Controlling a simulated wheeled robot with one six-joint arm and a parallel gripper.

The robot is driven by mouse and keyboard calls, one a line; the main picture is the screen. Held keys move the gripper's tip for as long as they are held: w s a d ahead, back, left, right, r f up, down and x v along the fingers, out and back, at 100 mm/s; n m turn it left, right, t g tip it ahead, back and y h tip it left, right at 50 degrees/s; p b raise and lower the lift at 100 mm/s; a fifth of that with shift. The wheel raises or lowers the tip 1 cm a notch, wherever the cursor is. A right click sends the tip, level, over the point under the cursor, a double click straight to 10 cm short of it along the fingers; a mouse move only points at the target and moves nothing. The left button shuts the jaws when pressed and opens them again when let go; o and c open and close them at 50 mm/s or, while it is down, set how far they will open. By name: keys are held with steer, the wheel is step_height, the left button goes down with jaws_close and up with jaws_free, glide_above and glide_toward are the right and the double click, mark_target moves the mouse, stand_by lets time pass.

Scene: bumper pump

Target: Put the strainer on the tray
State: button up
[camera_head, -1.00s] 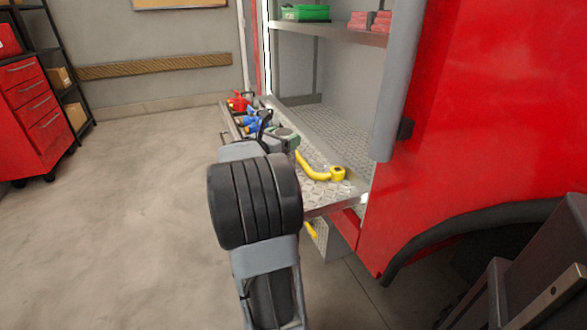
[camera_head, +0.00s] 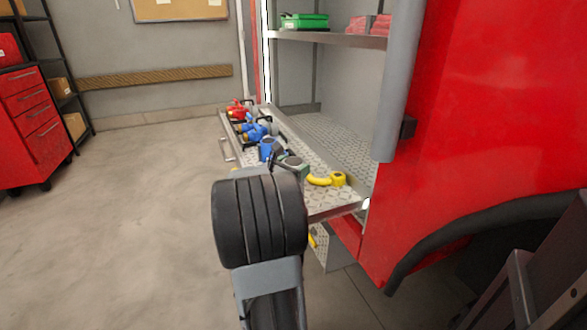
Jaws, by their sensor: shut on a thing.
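The tray (camera_head: 331,205) is a diamond-plate metal shelf sticking out from the red truck. My gripper (camera_head: 275,156) is over its near half, mostly hidden behind my own arm. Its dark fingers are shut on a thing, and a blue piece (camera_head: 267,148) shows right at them. This blue piece seems to be the strainer, but its shape is too small and covered to be sure. I cannot tell whether it touches the tray.
A curved yellow fitting (camera_head: 325,180) lies on the tray right of my gripper. Blue (camera_head: 257,132) and red (camera_head: 239,110) fittings stand toward its far end. The truck's red side (camera_head: 480,130) rises at right. Open floor (camera_head: 130,200) lies left.

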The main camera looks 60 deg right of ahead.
steer(key=shift+r, duration=0.1)
steer(key=o, duration=1.7)
steer(key=shift+f, duration=0.2)
